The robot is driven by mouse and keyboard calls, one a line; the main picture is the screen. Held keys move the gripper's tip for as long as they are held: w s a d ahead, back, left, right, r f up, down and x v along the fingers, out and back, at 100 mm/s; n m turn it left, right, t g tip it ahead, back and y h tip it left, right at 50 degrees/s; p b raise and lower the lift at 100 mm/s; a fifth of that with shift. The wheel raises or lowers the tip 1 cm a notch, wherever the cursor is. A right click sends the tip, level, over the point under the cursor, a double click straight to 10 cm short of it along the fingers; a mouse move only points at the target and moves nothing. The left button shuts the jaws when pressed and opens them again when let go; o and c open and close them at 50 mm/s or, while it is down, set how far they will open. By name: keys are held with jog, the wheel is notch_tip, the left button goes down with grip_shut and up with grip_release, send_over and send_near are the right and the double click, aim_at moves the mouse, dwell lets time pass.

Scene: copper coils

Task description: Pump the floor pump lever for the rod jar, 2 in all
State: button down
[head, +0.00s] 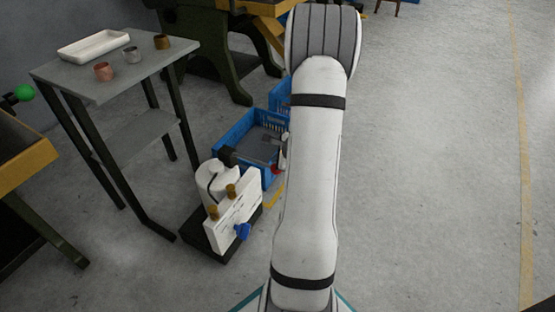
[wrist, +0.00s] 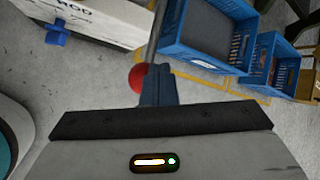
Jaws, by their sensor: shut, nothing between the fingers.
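The floor pump unit (head: 232,222) stands low on the floor at centre-left in the head view, with a white canister, brass fittings and a blue knob. In the wrist view its white panel (wrist: 105,10) bears the letters "ROD", and the blue knob (wrist: 57,36) shows below. A grey lever rod (wrist: 155,38) runs down to a red ball (wrist: 137,78). My gripper (wrist: 157,72) is shut and empty, its fingertips overlapping the ball in the picture; I cannot tell whether they touch. In the head view my arm hides most of the lever and gripper.
Blue crates (wrist: 183,58) stand close beyond the lever, with yellow floor lines around them. A grey table (head: 125,80) at the left holds a white tray (head: 93,45) and several small metal cups. The floor to the right is clear.

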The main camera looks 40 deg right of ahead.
jog(key=shift+s+f+b, duration=0.2)
jog(key=shift+f+b, duration=1.1)
jog(key=shift+b, duration=0.1)
dwell(0.9)
jog(key=shift+s+d+f, duration=0.1)
jog(key=shift+s+f, duration=0.05)
jog(key=shift+f, duration=0.9)
dwell(0.8)
dwell(0.5)
jog(key=shift+w+a+r+p, duration=0.1)
jog(key=shift+w+r+p, duration=0.1)
jog(key=shift+r+p, duration=0.8)
jog(key=shift+w+a+r+p, duration=0.15)
jog(key=shift+r+p, duration=0.4)
jog(key=shift+r, duration=0.85)
jog(key=shift+w+d+r+p, duration=0.1)
jog(key=shift+w+r+p, duration=0.1)
jog(key=shift+r+p, duration=0.8)
jog(key=shift+r, duration=0.3)
jog(key=shift+w+a+r+p, duration=0.15)
jog(key=shift+r+p, duration=0.65)
jog(key=shift+r, duration=0.4)
jog(key=shift+w+a+r+p, duration=0.15)
jog(key=shift+r+p, duration=0.65)
jog(key=shift+r, duration=0.4)
jog(key=shift+d, duration=0.15)
